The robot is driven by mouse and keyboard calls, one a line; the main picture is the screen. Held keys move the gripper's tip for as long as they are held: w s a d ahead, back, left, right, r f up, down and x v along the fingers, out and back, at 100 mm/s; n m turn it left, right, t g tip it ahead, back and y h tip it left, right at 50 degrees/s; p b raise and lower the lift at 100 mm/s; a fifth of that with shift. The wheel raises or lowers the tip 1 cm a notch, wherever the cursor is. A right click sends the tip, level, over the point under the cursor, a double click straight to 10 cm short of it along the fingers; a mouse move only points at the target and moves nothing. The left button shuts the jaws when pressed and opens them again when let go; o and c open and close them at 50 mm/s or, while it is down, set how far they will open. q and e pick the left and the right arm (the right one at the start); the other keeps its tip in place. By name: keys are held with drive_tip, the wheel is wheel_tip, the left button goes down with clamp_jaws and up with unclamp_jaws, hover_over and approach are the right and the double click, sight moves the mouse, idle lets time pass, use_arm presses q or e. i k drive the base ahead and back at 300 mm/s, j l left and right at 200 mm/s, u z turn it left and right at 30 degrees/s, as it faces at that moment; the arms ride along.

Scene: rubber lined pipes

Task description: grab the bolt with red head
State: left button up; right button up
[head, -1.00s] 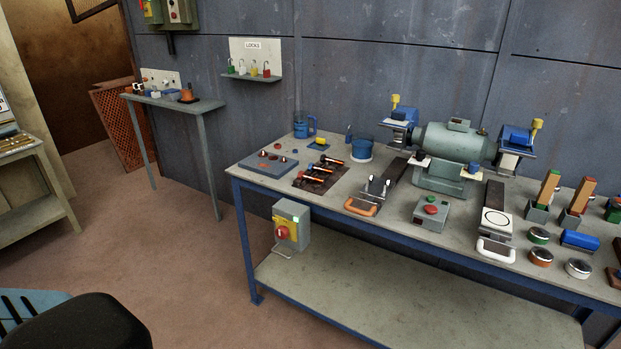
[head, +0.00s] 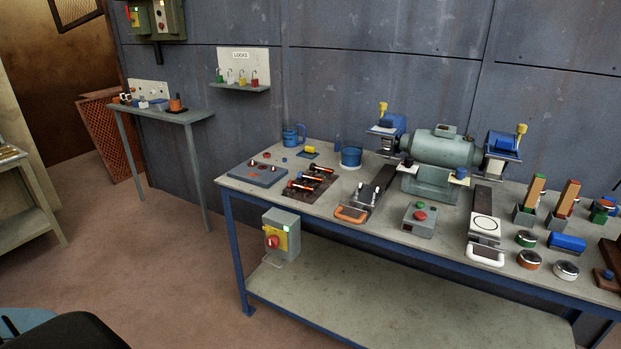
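Several bolts (head: 303,186) lie on a dark brown mat (head: 319,190) near the left end of the long workbench. They show dark shafts and orange-red parts. They are too small to tell for sure which one has the red head. A blue-grey plate (head: 247,178) with small red and dark round pieces lies just left of the mat. Neither of my grippers shows in the head view.
The blue-framed workbench (head: 390,248) carries a grinder (head: 440,150), a blue mug (head: 291,135), a blue round container (head: 351,157) and a red-button box (head: 419,219). A switch box (head: 281,234) hangs at its front. Floor (head: 165,270) at left is clear.

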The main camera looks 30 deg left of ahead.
sight(290, 184)
drive_tip(key=i+l+u, duration=0.35)
drive_tip(key=i, duration=0.25)
drive_tip(key=i+l+u, duration=0.4)
drive_tip(key=i, duration=0.2)
